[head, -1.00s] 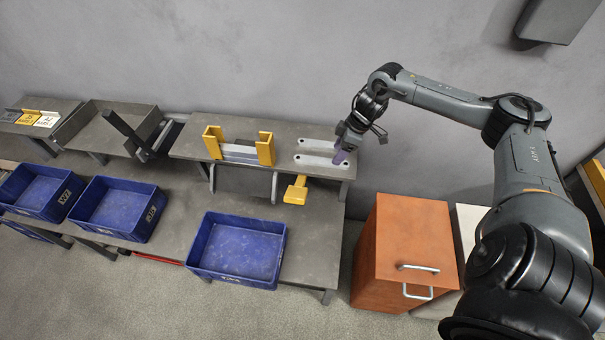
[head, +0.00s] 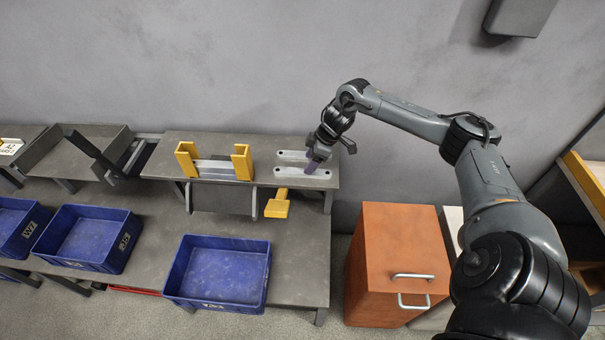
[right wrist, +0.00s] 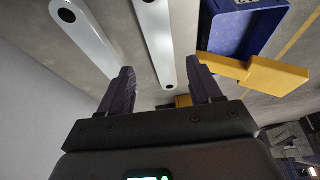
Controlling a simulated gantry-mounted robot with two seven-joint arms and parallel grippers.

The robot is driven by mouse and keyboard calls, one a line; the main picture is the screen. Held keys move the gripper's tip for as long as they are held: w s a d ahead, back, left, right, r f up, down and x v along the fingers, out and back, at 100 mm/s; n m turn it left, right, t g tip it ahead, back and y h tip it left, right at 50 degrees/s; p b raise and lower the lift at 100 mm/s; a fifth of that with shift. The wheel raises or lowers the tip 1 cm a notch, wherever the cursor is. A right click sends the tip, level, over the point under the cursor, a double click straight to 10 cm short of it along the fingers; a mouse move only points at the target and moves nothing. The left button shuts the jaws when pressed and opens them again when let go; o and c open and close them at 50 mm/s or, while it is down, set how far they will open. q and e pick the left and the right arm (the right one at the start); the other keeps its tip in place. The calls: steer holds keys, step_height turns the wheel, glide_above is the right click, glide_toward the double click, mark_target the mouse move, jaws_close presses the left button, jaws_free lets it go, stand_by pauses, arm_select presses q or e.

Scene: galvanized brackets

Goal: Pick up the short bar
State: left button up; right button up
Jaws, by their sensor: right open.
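Two light grey flat bars with a hole near each end lie side by side on the right of the upper shelf: a rear bar (head: 291,155) and a front bar (head: 292,171). They look alike in length; I cannot tell which is the short bar. My right gripper (head: 312,164) points down over the bars' right part and partly hides them. In the right wrist view its dark fingers (right wrist: 160,72) are open and empty. One bar (right wrist: 156,40) runs between them in the picture; the other bar (right wrist: 88,40) lies left. Contact cannot be told. My left gripper is not in view.
A yellow holder (head: 243,163) with silver bars stands left of the two bars. A yellow piece (head: 277,208) juts from the shelf (head: 215,144) front. Blue bins (head: 180,291) stand on the lower level. An orange cabinet (head: 400,240) is to the right.

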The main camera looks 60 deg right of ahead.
mark_target(292, 172)
steer(key=b+x, duration=0.1)
steer(key=x, duration=0.3)
steer(key=shift+a, duration=0.2)
jaws_close()
